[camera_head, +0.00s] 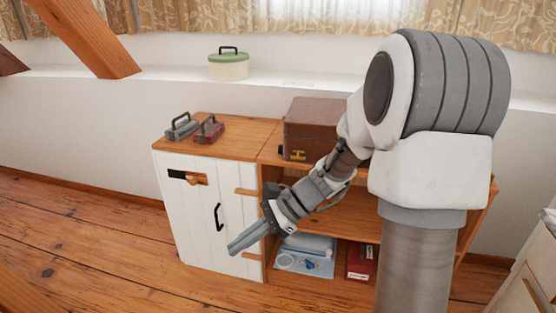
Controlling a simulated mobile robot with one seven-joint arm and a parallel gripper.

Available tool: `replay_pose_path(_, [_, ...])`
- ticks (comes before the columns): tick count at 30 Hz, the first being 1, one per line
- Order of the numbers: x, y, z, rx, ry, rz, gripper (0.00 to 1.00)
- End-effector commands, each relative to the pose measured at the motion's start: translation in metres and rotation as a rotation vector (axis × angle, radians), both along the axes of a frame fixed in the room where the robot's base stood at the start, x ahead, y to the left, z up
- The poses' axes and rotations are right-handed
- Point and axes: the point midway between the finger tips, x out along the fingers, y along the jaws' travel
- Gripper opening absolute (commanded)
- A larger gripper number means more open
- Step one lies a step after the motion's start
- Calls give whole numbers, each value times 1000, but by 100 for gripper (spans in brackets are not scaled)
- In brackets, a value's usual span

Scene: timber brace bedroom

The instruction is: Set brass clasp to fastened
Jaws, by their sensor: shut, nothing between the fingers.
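A brown box (313,125) sits on top of the wooden cabinet (246,135), its lid looking closed. A small brass clasp (298,155) shows low on its front face; it is too small to tell whether it is fastened. My gripper (231,248) is shut and empty, pointing down and left in front of the white cabinet door. It is well below and left of the box, touching nothing that I can see. My arm hides the right part of the box.
The white door (202,231) has a black handle (218,216) and a dark latch plate with a brass-coloured piece (188,178). A green lidded pot (229,66) stands on the ledge. Floor at left is clear.

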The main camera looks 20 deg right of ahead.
Motion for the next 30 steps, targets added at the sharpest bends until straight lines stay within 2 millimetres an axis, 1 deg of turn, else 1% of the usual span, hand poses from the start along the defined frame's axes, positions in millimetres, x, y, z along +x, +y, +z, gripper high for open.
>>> replay_pose_path(1, [10,-5,-1,57,44,-59,0])
replay_pose_path(8, [53,-30,-6,319,219,-311,0])
replay_pose_path(14, [89,-65,-13,570,359,-522,0])
replay_pose_path(20, [120,-113,-23,846,483,-719,0])
replay_pose_path(23, [132,-142,-30,994,539,-811,0])
replay_pose_path(24, [136,-154,-33,1056,559,-846,0])
replay_pose_path(30, [147,-215,-53,1349,638,-994,0])
